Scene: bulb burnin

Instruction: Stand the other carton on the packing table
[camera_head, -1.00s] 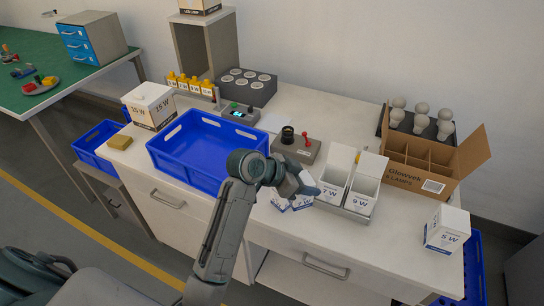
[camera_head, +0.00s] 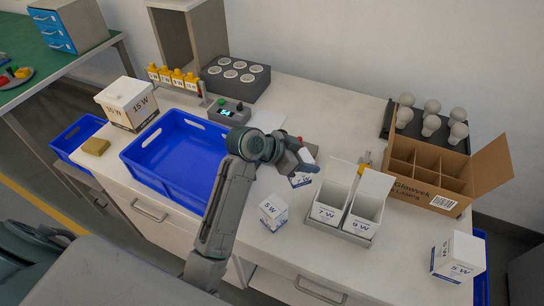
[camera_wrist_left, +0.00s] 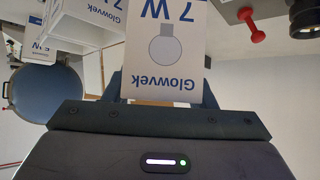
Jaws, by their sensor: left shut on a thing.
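My left gripper (camera_head: 296,161) is shut on a white 7 W carton (camera_head: 301,180), which hangs partly hidden under the fingers. In the left wrist view the 7 W carton (camera_wrist_left: 165,50) fills the space between the two fingers, its print upside down. A small white 5 W carton (camera_head: 273,212) stands apart on the white packing table (camera_head: 190,207), nearer the front edge. Another 5 W carton (camera_head: 457,256) stands at the table's right end. My right gripper is not in view.
Open white 7 W and 9 W boxes (camera_head: 345,233) stand in a grey holder right of my gripper. Behind them is a divided brown carton (camera_head: 425,191). A blue crate (camera_head: 177,160) is on the left.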

